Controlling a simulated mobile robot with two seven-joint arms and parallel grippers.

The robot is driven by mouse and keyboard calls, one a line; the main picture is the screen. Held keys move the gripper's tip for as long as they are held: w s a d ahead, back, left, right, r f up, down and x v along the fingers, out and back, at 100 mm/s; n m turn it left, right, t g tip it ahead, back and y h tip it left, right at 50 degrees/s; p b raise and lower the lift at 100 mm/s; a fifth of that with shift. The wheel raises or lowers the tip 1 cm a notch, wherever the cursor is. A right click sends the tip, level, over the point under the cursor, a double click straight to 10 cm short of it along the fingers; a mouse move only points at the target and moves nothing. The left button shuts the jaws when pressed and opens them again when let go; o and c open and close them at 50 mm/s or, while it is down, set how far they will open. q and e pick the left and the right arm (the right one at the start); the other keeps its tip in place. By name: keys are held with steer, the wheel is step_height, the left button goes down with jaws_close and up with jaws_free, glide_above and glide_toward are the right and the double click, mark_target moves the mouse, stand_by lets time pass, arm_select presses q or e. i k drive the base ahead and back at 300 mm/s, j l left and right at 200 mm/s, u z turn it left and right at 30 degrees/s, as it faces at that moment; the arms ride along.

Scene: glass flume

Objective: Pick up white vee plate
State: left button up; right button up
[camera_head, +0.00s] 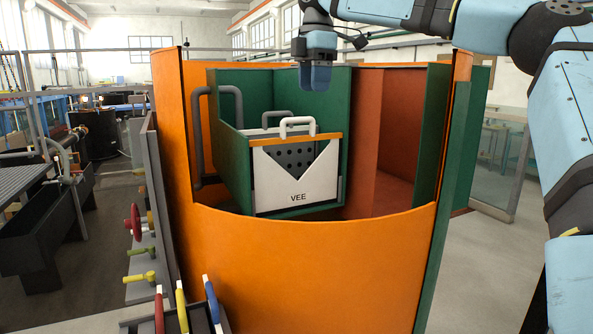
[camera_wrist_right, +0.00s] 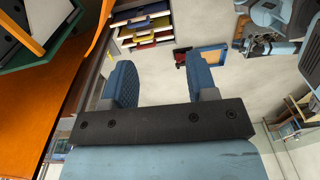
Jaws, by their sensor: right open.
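The white vee plate (camera_head: 270,182) stands upright at the front of a green box inside the orange housing. It carries the label VEE, a V-shaped cut, an orange strip along its top and a white handle (camera_head: 297,122). A dark plate with holes shows through the cut. My right gripper (camera_head: 315,78) hangs above and slightly right of the handle, apart from it. In the right wrist view its two blue fingers (camera_wrist_right: 165,85) are spread with nothing between them. My left gripper is in neither view.
The curved orange wall (camera_head: 310,265) rises in front of the plate. A green box (camera_head: 228,150) surrounds it, with a grey handle behind. A green panel (camera_head: 440,160) stands at right. Coloured levers (camera_head: 181,305) and a red handwheel (camera_head: 136,222) are at lower left.

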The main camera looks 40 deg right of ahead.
mark_target(277, 191)
steer(key=i+l, duration=0.45)
steer(key=l, duration=0.15)
steer(key=i+l, duration=0.5)
steer(key=l, duration=0.1)
